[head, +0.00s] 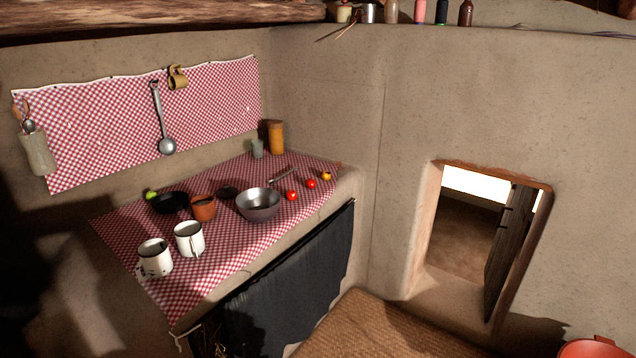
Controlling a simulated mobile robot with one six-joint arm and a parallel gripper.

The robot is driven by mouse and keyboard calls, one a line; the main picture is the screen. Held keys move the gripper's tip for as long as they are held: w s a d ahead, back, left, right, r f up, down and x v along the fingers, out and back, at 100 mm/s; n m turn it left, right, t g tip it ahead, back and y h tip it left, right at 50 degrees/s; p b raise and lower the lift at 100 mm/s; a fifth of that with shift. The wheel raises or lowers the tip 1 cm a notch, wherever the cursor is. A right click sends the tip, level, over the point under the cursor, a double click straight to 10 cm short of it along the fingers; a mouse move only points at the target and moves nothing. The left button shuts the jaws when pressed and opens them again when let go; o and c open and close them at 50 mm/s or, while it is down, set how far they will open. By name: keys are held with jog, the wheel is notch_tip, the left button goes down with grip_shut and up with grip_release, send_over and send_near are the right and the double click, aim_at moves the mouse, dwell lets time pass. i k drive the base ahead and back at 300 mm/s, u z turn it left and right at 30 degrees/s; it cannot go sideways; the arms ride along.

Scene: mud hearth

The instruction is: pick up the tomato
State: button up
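Two red tomatoes lie on the checkered cloth of the counter in the head view. One tomato (292,195) is just right of the metal bowl (258,212). The other tomato (311,184) lies a little farther right and back. A small orange-yellow round thing (326,176) sits beyond it, near the counter's right end. My gripper is not in view.
The checkered counter (225,262) also bears two white mugs (189,246), a terracotta cup (203,208), a dark pan (170,203) and an orange canister (276,137). A dark curtain (290,285) hangs below. A woven surface (385,335) lies in front; a small window opening is at right.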

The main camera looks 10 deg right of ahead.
aim_at(325, 175)
jog(key=z, duration=0.5)
jog(key=i, duration=2.25)
jog(key=u, duration=0.9)
